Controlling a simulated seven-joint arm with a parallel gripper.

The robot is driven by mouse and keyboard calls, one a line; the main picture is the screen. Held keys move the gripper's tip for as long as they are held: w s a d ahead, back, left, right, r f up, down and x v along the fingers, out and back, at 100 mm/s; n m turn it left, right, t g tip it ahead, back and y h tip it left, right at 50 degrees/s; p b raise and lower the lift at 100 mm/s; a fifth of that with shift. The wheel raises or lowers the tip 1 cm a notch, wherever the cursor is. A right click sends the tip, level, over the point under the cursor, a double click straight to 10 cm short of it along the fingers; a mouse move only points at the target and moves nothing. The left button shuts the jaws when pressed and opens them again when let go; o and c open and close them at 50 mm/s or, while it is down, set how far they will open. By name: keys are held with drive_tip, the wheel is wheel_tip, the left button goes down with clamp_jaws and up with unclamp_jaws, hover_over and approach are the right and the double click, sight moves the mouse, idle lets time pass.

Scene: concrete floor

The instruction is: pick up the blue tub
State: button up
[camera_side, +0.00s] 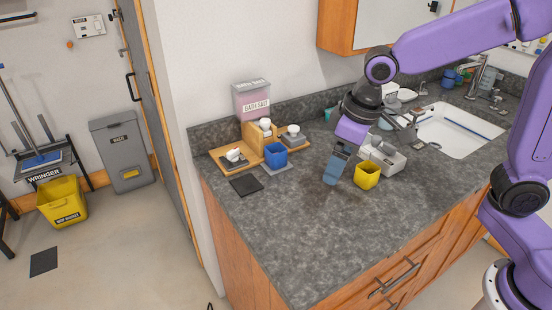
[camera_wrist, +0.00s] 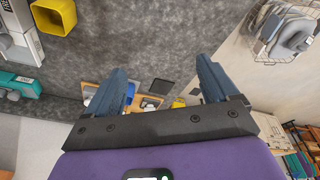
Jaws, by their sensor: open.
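The blue tub (camera_side: 275,155) is a small square open-topped cup. It stands on a grey square mat (camera_side: 277,172) at the front of a wooden tray (camera_side: 230,162), on the grey counter, in the side view. My gripper (camera_side: 333,178) points down over the counter to the right of the blue tub, apart from it. In the wrist view my gripper (camera_wrist: 162,66) shows two blue fingers spread apart with nothing held between them.
A yellow tub (camera_side: 367,175) stands to the right of my gripper, beside a grey caddy (camera_side: 383,155). A dark square mat (camera_side: 246,184) lies left of the blue tub. A bath salt container (camera_side: 252,100) stands behind. The counter's front (camera_side: 300,235) is clear.

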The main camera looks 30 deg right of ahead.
drive_tip(key=w+m+t, duration=0.1)
drive_tip(key=w+m, duration=0.2)
drive_tip(key=w, duration=0.8)
drive_tip(key=m+t+h, duration=0.1)
drive_tip(key=m, duration=0.2)
approach(276, 152)
drive_tip(key=f, duration=0.2)
drive_tip(key=w+a+f, duration=0.1)
drive_tip(key=f, duration=0.4)
drive_tip(key=shift+w+a+f, duration=0.15)
drive_tip(key=shift+a+f, duration=0.05)
drive_tip(key=shift+a, duration=0.05)
drive_tip(key=c, duration=1.1)
drive_tip(key=shift+c, duration=0.3)
drive_tip(key=shift+r, duration=0.1)
